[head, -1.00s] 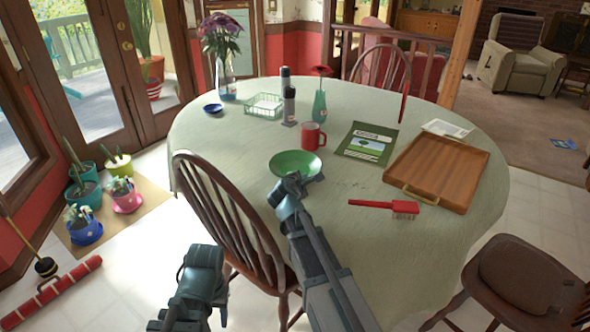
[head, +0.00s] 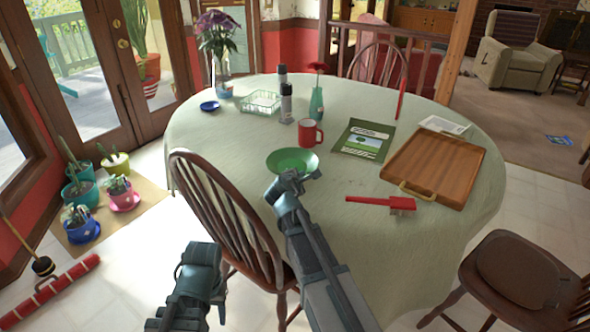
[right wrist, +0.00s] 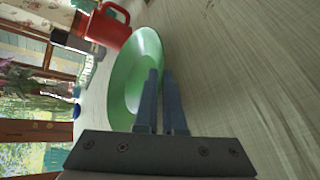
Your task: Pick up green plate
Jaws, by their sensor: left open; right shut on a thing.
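The green plate (head: 292,160) lies near the front edge of the cloth-covered round table. My right gripper (head: 305,178) reaches in over the table and is shut on the plate's near rim. In the right wrist view the plate (right wrist: 136,62) stretches ahead of the fingers, and the rim sits between the two fingers of the gripper (right wrist: 160,75). I cannot tell whether the plate is clear of the cloth. My left gripper (head: 200,262) is in front of the table, low beside the wooden chair, and holds nothing.
A red mug (head: 309,133) stands just behind the plate. A green book (head: 364,139), a wooden tray (head: 436,165) and a red brush (head: 382,203) lie to its right. A chair back (head: 215,205) stands close at the table's left front.

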